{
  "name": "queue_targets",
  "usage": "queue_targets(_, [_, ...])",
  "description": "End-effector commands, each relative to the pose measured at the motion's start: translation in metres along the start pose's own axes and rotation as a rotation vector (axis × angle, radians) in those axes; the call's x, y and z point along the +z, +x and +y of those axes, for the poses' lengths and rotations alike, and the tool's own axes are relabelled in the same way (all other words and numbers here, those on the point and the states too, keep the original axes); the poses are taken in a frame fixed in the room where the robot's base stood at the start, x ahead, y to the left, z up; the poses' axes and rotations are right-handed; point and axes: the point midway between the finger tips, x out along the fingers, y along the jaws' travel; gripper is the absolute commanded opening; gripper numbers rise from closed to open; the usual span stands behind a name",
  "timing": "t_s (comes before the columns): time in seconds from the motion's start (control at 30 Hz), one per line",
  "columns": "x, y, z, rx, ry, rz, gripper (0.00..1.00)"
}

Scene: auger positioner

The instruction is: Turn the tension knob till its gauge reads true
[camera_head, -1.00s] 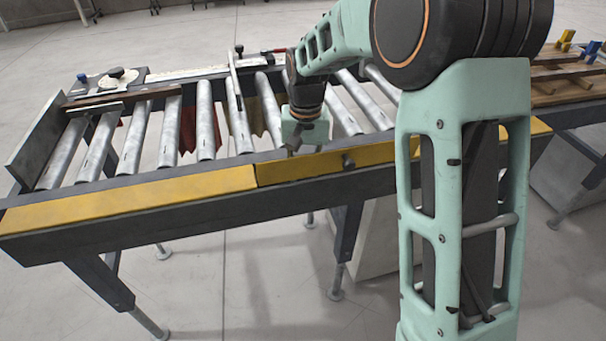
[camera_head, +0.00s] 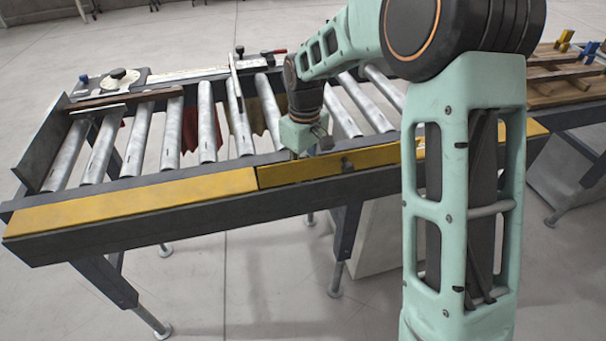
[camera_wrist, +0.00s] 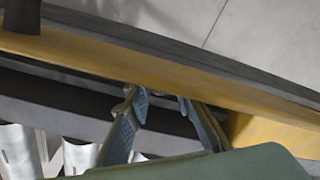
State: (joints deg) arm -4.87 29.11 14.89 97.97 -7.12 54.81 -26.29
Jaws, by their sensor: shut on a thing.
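A yellow panel (camera_head: 300,173) forms one section of the conveyor's front rail. It carries a small dark knob (camera_head: 347,165) on its face. My gripper (camera_head: 309,152) is at the panel's upper edge, left of the knob. The gripper is shut on this panel. A dark gap shows between the panel and the fixed yellow strip (camera_wrist: 270,137). A dark stub (camera_wrist: 20,14) stands on the panel. I cannot make out a tension knob or gauge.
The conveyor's metal rollers (camera_head: 209,122) lie behind the rail. A pale round dial or disc (camera_head: 118,79) sits at the far left corner. A wooden rack (camera_head: 560,80) stands at the right. The floor in front of the conveyor is clear.

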Motion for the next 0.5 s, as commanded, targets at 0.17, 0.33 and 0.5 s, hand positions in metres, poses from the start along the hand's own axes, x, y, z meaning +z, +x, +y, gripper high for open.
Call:
queue_targets(0.17, [-0.0011, -0.0019, 0.0000, 0.001, -0.110, 0.000, 0.00])
queue_targets(0.33, [-0.0010, -0.0016, 0.0005, 0.002, -0.180, -0.002, 0.00])
queue_targets(0.5, [-0.0011, -0.0012, 0.0005, 0.002, -0.217, -0.003, 0.00])
